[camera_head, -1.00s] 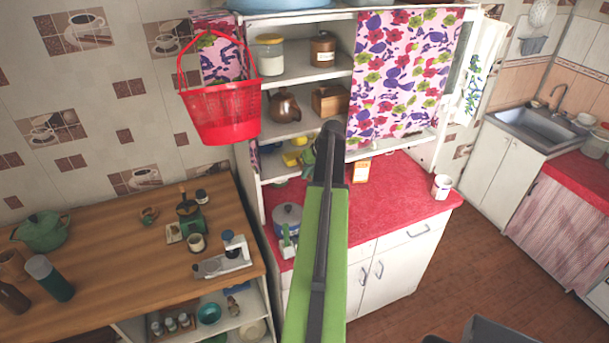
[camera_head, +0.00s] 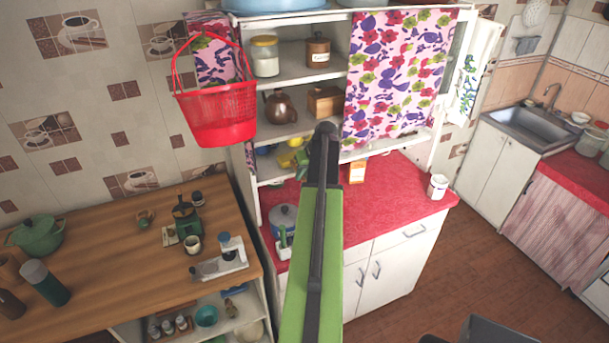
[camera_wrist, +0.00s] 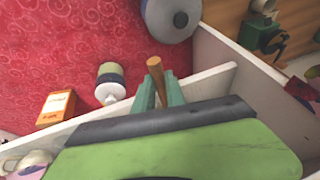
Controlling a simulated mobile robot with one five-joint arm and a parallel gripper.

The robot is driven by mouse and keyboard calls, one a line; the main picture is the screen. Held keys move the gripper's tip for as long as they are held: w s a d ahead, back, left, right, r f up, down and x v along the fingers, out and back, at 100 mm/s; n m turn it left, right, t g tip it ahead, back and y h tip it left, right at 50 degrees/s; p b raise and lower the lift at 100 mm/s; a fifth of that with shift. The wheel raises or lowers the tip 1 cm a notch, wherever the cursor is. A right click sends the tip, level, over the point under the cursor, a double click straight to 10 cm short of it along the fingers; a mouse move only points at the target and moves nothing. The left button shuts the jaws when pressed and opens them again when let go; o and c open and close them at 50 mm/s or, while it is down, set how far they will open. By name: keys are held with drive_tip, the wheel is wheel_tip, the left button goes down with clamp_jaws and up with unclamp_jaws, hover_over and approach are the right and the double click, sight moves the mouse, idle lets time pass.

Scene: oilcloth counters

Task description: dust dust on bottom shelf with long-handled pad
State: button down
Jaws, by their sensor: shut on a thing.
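My gripper (camera_wrist: 159,94) has its teal fingers closed on a wooden handle (camera_wrist: 155,66) in the wrist view, which I take to be the long-handled pad's. Its pad end is not visible. In the head view my arm's dark end covers most of the gripper, in front of the cupboard's lower shelves. The bottom shelf (camera_head: 272,181) lies just above the red counter, partly hidden by my arm. A white shelf edge (camera_wrist: 210,80) runs beneath the gripper in the wrist view. I cannot make out any dust.
Yellow things (camera_head: 285,160) sit on a low shelf. A red basket (camera_head: 217,117) hangs at left. A floral curtain (camera_head: 400,80) covers the upper right shelves.

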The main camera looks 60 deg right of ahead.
drive_tip(key=shift+s+d, duration=0.7)
drive_tip(key=shift+d, duration=0.2)
idle(1.7)
